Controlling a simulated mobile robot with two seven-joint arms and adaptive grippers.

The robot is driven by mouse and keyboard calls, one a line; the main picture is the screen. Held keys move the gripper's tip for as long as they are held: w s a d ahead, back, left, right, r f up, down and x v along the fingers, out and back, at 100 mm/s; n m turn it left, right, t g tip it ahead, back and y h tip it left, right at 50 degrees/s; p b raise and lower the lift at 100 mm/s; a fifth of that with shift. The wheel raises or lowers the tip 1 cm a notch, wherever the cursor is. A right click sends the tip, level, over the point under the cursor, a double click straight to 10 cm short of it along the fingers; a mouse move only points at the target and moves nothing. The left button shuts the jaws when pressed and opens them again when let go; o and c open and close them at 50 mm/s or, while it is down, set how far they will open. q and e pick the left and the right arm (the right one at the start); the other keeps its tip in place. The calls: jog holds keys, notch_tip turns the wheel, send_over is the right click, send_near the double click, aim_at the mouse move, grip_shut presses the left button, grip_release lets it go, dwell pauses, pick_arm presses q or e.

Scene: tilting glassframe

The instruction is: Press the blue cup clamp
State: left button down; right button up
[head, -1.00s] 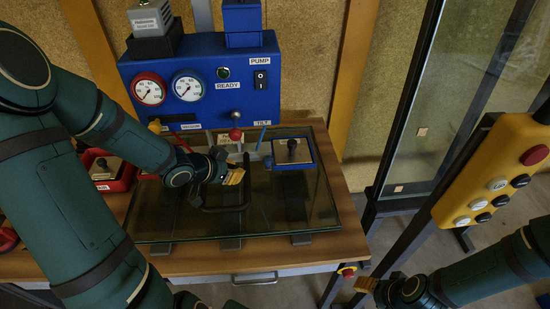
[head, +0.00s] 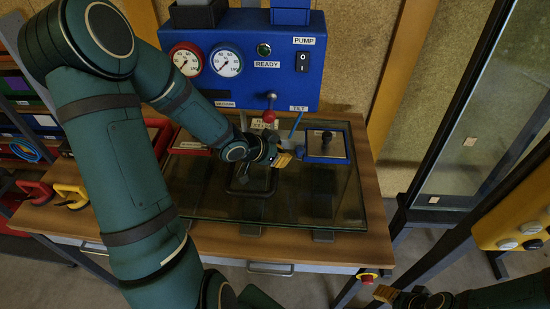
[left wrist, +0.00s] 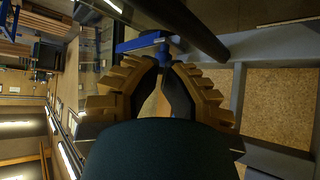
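The blue cup clamp (head: 327,146) is a square blue frame with a pale top and a black knob. It lies at the right rear of the glass pane (head: 300,195) on the wooden table. My left gripper (head: 286,158), with yellow fingers, is just left of the clamp, seemingly apart from it. In the left wrist view my left gripper (left wrist: 166,66) has its fingertips drawn together with nothing seen held; a blue part (left wrist: 143,43) shows just beyond them. My right gripper (head: 386,293) is low at the right, away from the table; its opening is unclear.
A blue pump box (head: 250,85) with gauges and a red-knobbed tilt lever (head: 269,116) stands behind the pane. A black handle (head: 250,185) lies below my left wrist. A yellow button panel (head: 510,228) stands at right.

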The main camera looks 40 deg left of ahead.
aim_at(298, 159)
pick_arm(q)
jog(key=b+x, duration=0.2)
jog(key=x, duration=0.3)
pick_arm(e)
jog(key=f, duration=0.1)
jog(key=s+f, duration=0.1)
jog(key=shift+f, duration=0.3)
